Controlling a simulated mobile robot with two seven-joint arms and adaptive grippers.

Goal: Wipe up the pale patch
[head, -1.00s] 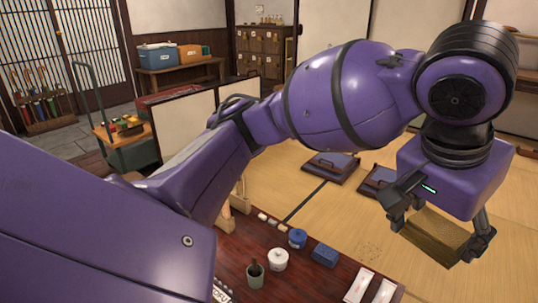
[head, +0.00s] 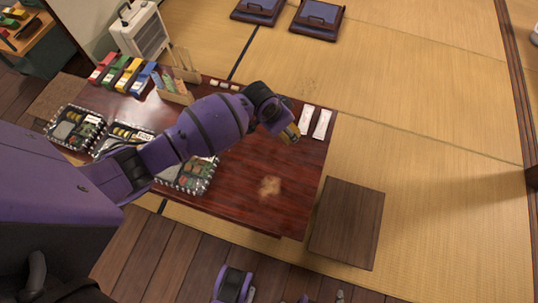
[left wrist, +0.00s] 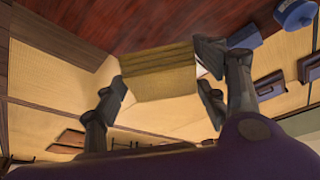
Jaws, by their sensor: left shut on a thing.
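The pale patch (head: 269,186) is a small tan, irregular stain on the dark red-brown table (head: 250,205), near its front right part. My left gripper (head: 289,132) is shut on a yellow-brown block that looks like a sponge (left wrist: 158,75). In the head view the gripper and sponge are beyond the patch and slightly right of it, apart from it and seemingly above the table. The left wrist view shows the sponge between both fingers. Purple and grey parts of my right arm show at the bottom edge of the head view; its fingers are not clear.
Two white packets (head: 321,124) lie at the table's far right corner. A dark wooden stool or box (head: 347,222) stands at the right end. The table around the patch is clear.

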